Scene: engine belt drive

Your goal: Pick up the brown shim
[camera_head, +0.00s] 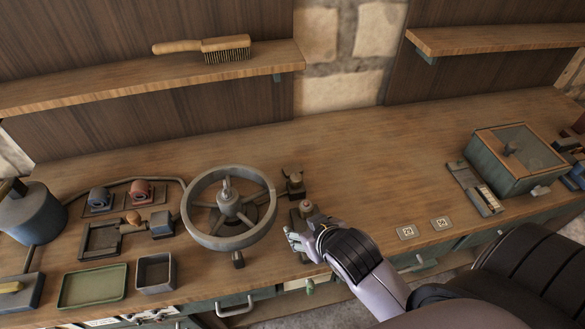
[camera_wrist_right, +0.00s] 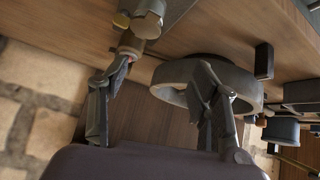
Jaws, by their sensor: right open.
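My right gripper (camera_head: 296,241) is at the front edge of the bench, just right of the large grey wheel (camera_head: 228,208). In the right wrist view its two fingers stand apart, and the gripper (camera_wrist_right: 158,78) is open with nothing clearly held between them. A small dark post with a reddish top (camera_head: 306,208) stands right behind the gripper. In the wrist view a brown and grey fitting (camera_wrist_right: 130,45) shows beyond the left finger. I cannot tell for sure which piece is the brown shim. A small orange-brown piece (camera_head: 134,218) lies left of the wheel. My left gripper is not in view.
A green tray (camera_head: 92,287) and a grey bin (camera_head: 155,272) sit at the front left. A blue pot (camera_head: 30,212) stands at the far left. A glass-topped box (camera_head: 513,156) is at the right. The bench behind the wheel is clear.

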